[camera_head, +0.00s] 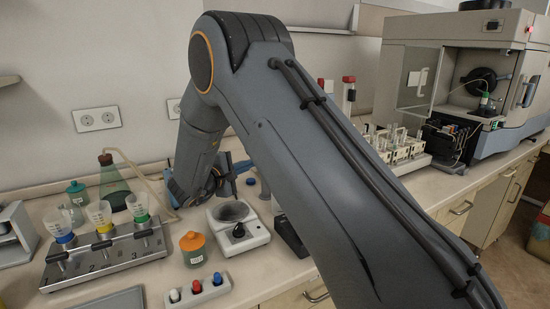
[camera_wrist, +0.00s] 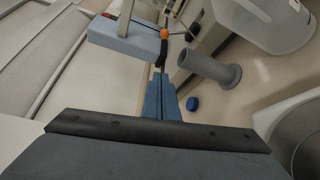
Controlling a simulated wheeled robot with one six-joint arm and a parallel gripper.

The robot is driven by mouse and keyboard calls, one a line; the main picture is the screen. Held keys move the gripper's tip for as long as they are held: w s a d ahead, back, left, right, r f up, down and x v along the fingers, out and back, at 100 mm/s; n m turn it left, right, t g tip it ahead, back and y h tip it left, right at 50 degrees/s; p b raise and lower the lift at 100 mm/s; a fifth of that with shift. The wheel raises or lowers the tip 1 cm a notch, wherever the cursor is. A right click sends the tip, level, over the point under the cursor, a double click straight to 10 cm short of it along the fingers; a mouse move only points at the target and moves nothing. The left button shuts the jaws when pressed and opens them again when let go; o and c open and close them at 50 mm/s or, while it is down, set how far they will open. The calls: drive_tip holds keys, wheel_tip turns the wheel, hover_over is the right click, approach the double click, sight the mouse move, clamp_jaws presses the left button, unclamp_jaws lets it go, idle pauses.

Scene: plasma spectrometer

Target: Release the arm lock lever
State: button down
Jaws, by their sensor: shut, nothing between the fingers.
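My gripper (camera_head: 230,178) is low over the bench behind the white round-topped device, partly hidden by my own arm. In the wrist view its blue fingers (camera_wrist: 160,95) are together and hold nothing. Beyond the fingertips is a pale blue block (camera_wrist: 130,40) with a rod, and an orange knob (camera_wrist: 164,34) with thin rods. A dark curved piece (camera_wrist: 163,52) lies between the knob and the fingertips; I cannot tell whether they touch. I cannot tell for sure which part is the arm lock lever. The spectrometer (camera_head: 455,60) stands far right with its door open.
A grey cylinder (camera_wrist: 210,70) and a blue cap (camera_wrist: 192,104) are right of the fingers. The white device (camera_head: 238,228), an orange-lidded jar (camera_head: 193,246), a funnel rack (camera_head: 105,255) and a flask (camera_head: 113,182) crowd the bench. My arm hides the middle.

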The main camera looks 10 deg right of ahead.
drive_tip(key=w+d+p, duration=0.4)
drive_tip(key=w+d, duration=0.1)
drive_tip(key=d, duration=0.5)
drive_tip(key=shift+w+d+f, duration=0.15)
drive_tip(key=shift+w+f, duration=0.05)
drive_tip(key=shift+f, duration=0.1)
